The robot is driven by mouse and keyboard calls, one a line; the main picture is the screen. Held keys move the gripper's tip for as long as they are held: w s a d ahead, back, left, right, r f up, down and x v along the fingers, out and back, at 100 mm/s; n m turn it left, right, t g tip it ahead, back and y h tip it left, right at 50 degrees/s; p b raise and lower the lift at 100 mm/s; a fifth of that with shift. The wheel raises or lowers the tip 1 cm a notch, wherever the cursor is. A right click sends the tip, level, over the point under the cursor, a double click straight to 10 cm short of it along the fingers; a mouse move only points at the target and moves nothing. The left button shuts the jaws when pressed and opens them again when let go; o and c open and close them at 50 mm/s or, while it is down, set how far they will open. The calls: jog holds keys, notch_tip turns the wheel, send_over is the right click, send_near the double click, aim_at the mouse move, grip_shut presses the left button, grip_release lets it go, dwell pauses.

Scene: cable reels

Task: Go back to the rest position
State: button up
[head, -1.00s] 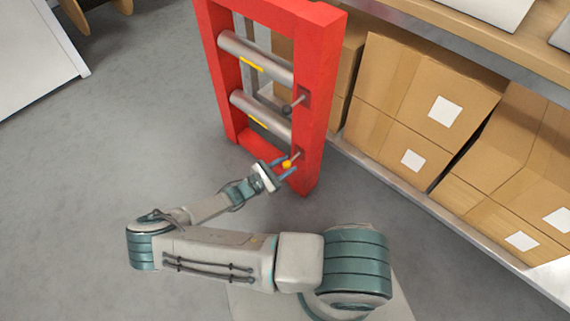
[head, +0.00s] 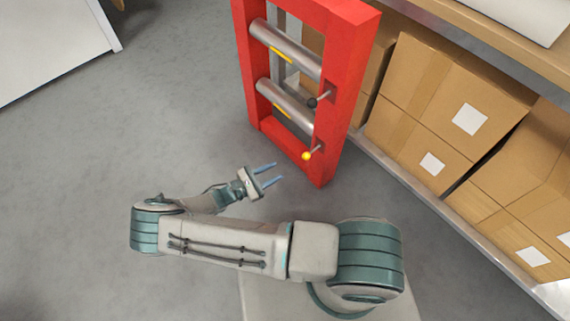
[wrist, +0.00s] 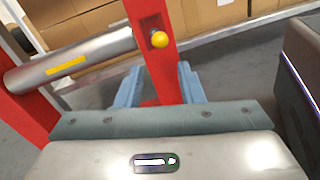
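My gripper (head: 267,174) is open and empty, with its two blue fingers apart. It is to the left of the red frame (head: 340,90) and clear of it in the head view. The frame holds two grey rollers with yellow stripes. The lower roller (head: 289,105) has a crank with a yellow knob (head: 306,156); the upper roller (head: 290,50) has one with a dark knob (head: 311,102). In the wrist view the fingers (wrist: 160,85) point toward the frame's post, and the yellow knob (wrist: 160,40) shows beyond them.
Cardboard boxes (head: 410,135) stand on a shelf (head: 408,184) behind and to the right of the red frame. A white cabinet (head: 50,45) is at the upper left. The grey floor (head: 120,130) left of my arm is clear.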

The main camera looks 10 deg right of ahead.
jog(key=shift+s+a, duration=0.2)
jog(key=shift+a, duration=0.4)
jog(key=s+d+r+m+g+y+p, duration=0.15)
jog(key=r+m+g+y+p, duration=0.6)
jog(key=r, duration=1.25)
jog(key=s+d+r+m+g+y+p, duration=0.1)
jog(key=d+r+m+g+y+p, duration=0.25)
jog(key=r+p, duration=1.15)
jog(key=s+d+r+m+t+y+p, duration=0.2)
jog(key=s+r+m+p, duration=0.1)
jog(key=r, duration=0.9)
jog(key=s+d+r+m+t+y+p, duration=0.2)
jog(key=s+r+m+t, duration=0.1)
jog(key=r, duration=0.9)
jog(key=s+d+r+m+t+y+p, duration=0.2)
jog(key=s+r, duration=0.3)
jog(key=r, duration=0.8)
jog(key=shift+s+d+m+t+p, duration=0.3)
jog(key=shift+m+p, duration=0.2)
jog(key=shift+p, duration=0.35)
